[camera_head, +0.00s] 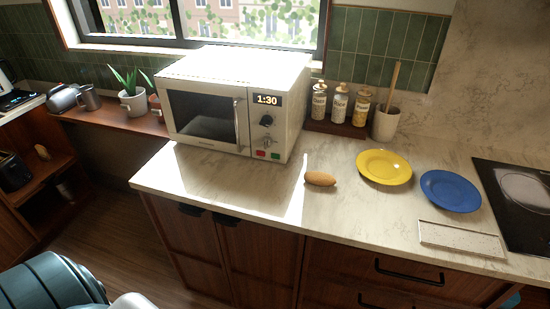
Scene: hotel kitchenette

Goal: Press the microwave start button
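The white microwave (233,92) stands on the marble counter below the window, with its door shut. Its lit display (268,100) reads 1:30. Below the display are a dark round knob (266,121) and small controls. At the bottom of the panel sit a red button (261,153) and a green button (275,155), side by side. Their labels are too small to read. Nothing covers the panel. Neither of my grippers is in view.
A brown oval roll or potato (320,178) lies right of the microwave. Further right are a yellow plate (384,167), a blue plate (450,191) and a dark cooktop (519,192). Jars (340,103) and a utensil crock (385,124) stand behind. Counter in front of the microwave is clear.

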